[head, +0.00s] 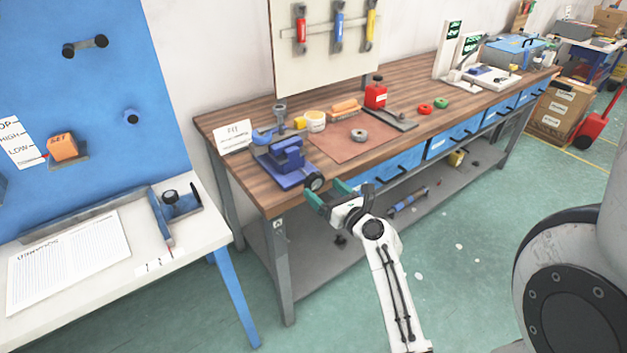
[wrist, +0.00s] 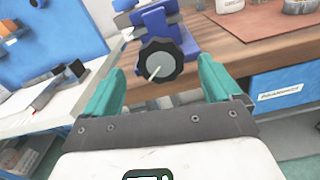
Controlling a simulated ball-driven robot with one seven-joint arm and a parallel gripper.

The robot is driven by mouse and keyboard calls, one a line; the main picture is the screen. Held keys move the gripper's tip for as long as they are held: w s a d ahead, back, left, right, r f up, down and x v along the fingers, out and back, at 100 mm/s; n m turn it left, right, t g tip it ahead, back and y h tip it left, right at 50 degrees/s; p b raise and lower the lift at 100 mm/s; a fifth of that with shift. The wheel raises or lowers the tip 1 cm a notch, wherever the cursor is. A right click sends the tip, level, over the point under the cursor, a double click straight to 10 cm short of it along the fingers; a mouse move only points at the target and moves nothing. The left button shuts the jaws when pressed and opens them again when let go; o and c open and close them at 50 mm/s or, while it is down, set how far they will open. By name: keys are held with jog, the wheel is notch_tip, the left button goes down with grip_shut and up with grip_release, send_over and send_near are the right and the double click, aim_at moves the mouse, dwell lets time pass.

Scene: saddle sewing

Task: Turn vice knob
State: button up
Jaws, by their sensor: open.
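The blue vice (head: 285,162) stands on the near left corner of the wooden workbench. Its round black vice knob (head: 314,182) faces out past the bench's front edge. In the wrist view the knob (wrist: 160,62) shows a scalloped black rim, a grey centre and a pale pointer line slanting to the lower left. My gripper (head: 326,195) is open, with its teal fingers close to the knob. In the wrist view my gripper (wrist: 161,82) has one finger on each side of the knob, with clear gaps. I cannot tell whether the knob lies between the fingertips in depth.
The workbench (head: 235,128) bears a brown mat (head: 345,146), a white label card (head: 233,137), a red can (head: 375,95) and small parts. Blue drawers (head: 395,165) sit under its front edge. A white table (head: 110,248) stands at the left. The floor before the bench is clear.

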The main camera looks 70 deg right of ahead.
aim_at(317, 183)
jog(key=shift+x, duration=2.75)
jog(key=shift+c, duration=0.2)
jog(key=c, duration=0.9)
